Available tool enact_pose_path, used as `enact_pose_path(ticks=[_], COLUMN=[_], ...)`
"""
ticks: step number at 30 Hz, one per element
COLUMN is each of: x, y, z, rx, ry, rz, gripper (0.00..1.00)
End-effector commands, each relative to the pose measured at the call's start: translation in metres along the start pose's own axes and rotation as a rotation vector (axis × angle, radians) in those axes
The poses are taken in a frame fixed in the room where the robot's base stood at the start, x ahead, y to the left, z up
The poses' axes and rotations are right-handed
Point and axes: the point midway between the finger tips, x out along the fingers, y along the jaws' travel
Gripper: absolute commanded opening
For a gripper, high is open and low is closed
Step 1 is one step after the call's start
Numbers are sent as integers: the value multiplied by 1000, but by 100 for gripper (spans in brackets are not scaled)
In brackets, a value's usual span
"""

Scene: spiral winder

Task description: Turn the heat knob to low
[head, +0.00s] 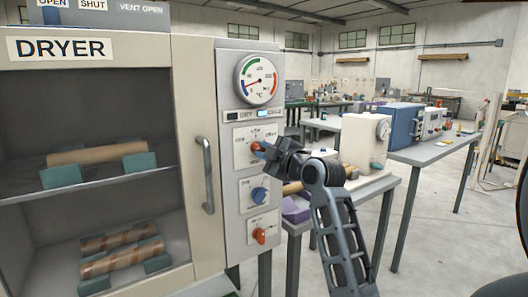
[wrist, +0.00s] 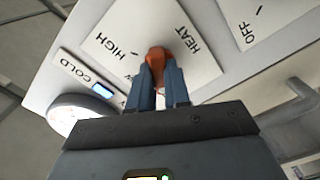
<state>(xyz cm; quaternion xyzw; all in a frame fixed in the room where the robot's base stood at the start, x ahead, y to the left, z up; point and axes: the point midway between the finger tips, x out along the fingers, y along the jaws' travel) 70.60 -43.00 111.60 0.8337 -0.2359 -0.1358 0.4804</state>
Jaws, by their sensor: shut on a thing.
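The heat knob (head: 255,148) is orange-red and sits on a white plate on the dryer's control panel, below the round gauge. It also shows in the wrist view (wrist: 158,54), on a plate marked HEAT and HIGH. My gripper (head: 264,148) reaches it from the right, and its two blue fingers (wrist: 160,82) are shut on the knob, one on each side. Another label on the plate is mostly hidden behind the left finger in the wrist view. I cannot tell exactly which mark the knob points to.
A blue knob (head: 259,195) and an orange knob (head: 259,236) sit below on the same panel. The gauge (head: 258,79) is above. The dryer's door handle (head: 206,175) stands out to the left. A grey table (head: 382,187) with equipment stands behind my arm.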

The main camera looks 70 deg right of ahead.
Motion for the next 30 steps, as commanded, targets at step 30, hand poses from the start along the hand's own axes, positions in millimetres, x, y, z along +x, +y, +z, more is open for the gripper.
enact_pose_path(ticks=[30], x=[1], y=[1], z=[-2], rx=[708], ry=[2], rz=[-6], gripper=[0])
